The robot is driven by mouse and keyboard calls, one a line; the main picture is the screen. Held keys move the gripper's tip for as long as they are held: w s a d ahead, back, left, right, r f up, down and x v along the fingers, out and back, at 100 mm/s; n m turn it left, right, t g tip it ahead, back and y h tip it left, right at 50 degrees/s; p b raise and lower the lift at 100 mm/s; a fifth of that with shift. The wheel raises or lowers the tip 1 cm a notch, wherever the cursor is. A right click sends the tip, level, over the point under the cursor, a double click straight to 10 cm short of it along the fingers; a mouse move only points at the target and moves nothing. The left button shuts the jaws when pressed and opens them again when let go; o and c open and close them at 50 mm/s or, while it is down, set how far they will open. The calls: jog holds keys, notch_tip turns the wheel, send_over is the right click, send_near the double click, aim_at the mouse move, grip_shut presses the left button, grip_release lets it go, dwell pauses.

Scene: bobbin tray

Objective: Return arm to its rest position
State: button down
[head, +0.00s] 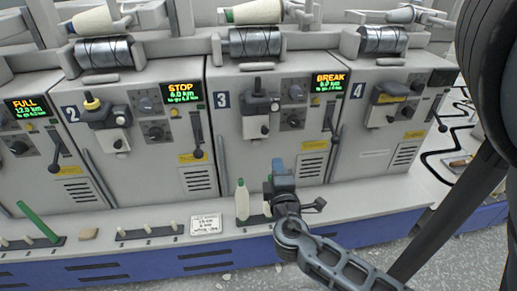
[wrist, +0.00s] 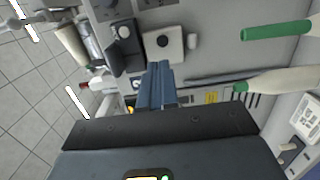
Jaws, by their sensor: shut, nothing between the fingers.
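My gripper (head: 278,164) is in front of the machine, below the unit marked 3, above the front ledge. Its blue fingers are together with nothing between them; they also show in the wrist view (wrist: 160,70), in front of the machine face. A pale bobbin with a green tip (head: 242,200) stands upright on the ledge just left of my gripper, apart from it. It also shows at the right of the wrist view (wrist: 280,82). My wrist hides part of the ledge behind it.
The machine's numbered units have screens reading FULL, STOP (head: 181,92) and BREAK (head: 328,83). Levers stick out from their fronts. A green tube (head: 38,222) leans at the left, near peg strips (head: 150,233) and a white card (head: 206,225). Open floor lies at the lower right.

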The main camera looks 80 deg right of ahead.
jog(key=shift+a, duration=0.1)
jog(key=s+a+f+n+t+y+p, duration=0.1)
jog(key=a+t+y+p, duration=0.3)
jog(key=a, duration=0.6)
jog(key=a+f+t+y+b, duration=0.1)
jog(key=a+t+y, duration=0.1)
jog(key=a+y, duration=0.6)
jog(key=s+a+r+m+t+y+p, duration=0.1)
jog(key=s+a+r+m+t+y, duration=0.1)
jog(key=a+r, duration=0.5)
jog(key=s+a+r+m+t+y+p, duration=0.1)
jog(key=s+a+r+m+y, duration=0.1)
jog(key=a+r, duration=0.5)
jog(key=shift+s+r+t+y, duration=0.4)
jog(key=shift+s+y, duration=0.2)
jog(key=shift+s, duration=0.5)
